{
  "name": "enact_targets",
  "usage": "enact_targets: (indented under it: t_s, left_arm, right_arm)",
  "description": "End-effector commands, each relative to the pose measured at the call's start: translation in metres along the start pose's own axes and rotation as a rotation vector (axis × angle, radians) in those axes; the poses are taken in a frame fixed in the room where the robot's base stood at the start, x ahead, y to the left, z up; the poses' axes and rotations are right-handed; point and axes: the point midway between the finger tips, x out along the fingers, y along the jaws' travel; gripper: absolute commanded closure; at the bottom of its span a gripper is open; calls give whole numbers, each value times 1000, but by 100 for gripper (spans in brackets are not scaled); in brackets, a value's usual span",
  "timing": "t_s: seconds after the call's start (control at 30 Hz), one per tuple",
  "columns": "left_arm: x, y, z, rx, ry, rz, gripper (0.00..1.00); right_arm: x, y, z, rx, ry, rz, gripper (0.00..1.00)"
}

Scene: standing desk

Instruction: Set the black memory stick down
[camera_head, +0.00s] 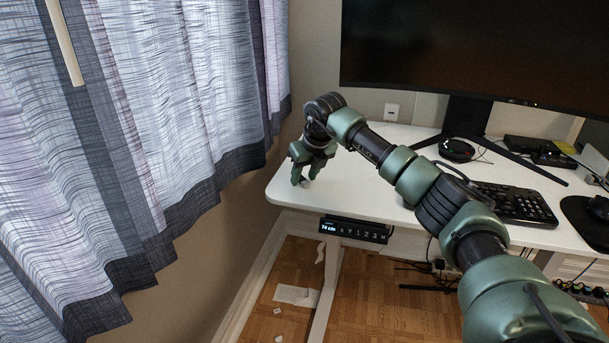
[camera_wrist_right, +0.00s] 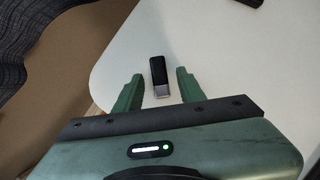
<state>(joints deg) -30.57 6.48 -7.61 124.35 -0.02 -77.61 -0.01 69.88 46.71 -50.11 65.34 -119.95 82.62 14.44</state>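The black memory stick (camera_wrist_right: 158,70) has a grey metal end and shows in the right wrist view on the white desk top (camera_wrist_right: 240,70), near its left corner. My right gripper (camera_wrist_right: 158,88) is open, with one green finger on each side of the stick and a visible gap on both sides. In the head view my right gripper (camera_head: 303,180) points down at the desk's left end. A small grey bit shows by its fingertips there, too small to name surely. My left gripper is not in view.
A monitor (camera_head: 480,45) stands at the back on a black stand. A keyboard (camera_head: 515,203) and a round black device (camera_head: 456,150) lie to the right. A curtain (camera_head: 150,130) hangs left of the desk. The desk's left part is mostly clear.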

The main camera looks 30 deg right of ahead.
Motion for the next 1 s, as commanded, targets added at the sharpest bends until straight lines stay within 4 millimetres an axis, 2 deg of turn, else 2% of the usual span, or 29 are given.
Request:
enact_targets:
  t_s: [0.17,0.27,0.7,0.83,1.0]
  left_arm:
    - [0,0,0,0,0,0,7]
    - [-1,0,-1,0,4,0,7]
    - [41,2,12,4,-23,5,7]
    - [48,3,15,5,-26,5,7]
    - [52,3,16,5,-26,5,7]
  right_arm:
    - [-2,0,1,0,-1,0,60]
    - [-10,0,2,-1,-2,0,60]
    - [-98,0,2,0,-3,-1,60]
    - [-114,0,2,-1,-2,0,60]
    - [-122,0,1,0,0,0,60]
